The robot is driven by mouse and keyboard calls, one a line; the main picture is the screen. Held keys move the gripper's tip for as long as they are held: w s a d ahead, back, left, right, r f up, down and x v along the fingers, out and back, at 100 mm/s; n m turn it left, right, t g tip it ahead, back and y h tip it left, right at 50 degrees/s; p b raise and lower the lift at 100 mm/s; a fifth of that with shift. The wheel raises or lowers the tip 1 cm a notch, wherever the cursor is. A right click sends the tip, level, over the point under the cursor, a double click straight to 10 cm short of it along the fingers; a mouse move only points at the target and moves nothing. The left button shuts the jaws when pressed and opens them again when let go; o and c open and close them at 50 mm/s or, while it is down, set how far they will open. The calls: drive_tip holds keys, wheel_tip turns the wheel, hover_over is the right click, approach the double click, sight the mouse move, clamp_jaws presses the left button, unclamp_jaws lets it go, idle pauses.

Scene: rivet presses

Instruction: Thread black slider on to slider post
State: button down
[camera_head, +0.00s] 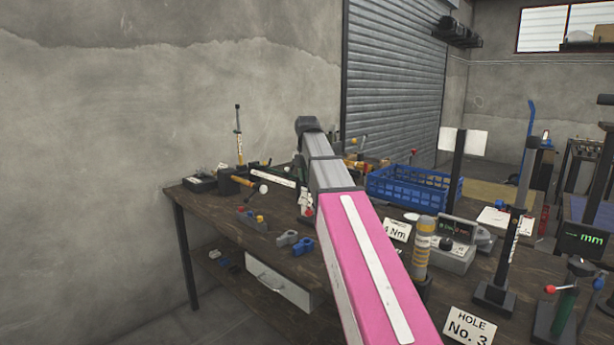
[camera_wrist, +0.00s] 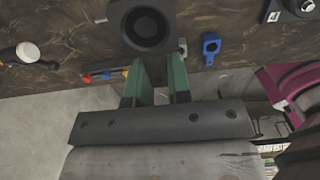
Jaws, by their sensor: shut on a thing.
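In the wrist view, my gripper (camera_wrist: 160,72) has two green fingers shut on a black slider (camera_wrist: 122,45). The slider is a dark block with a large round opening facing the camera. It is held over the brown bench top near its edge. In the head view my pink and grey arm hides the gripper and the slider. Several upright posts stand on the bench in the head view, among them a thin post (camera_head: 239,140) at the back left and a black post (camera_head: 457,165). I cannot tell which is the slider post.
The workbench (camera_head: 345,268) holds a blue crate (camera_head: 390,190), a blue clip (camera_head: 303,245), a grey clip (camera_head: 286,238) and a "HOLE No. 3" sign (camera_head: 467,326). In the wrist view a blue clip (camera_wrist: 210,46) lies right of the slider. A white-ended handle (camera_wrist: 27,52) lies left.

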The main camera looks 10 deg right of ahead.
wheel_tip(320, 180, down, 9)
drive_tip(key=shift+f, duration=0.2)
idle(3.8)
drive_tip(key=c, duration=1)
unclamp_jaws()
wheel_tip(320, 180, up, 11)
drive_tip(key=shift+f, duration=0.1)
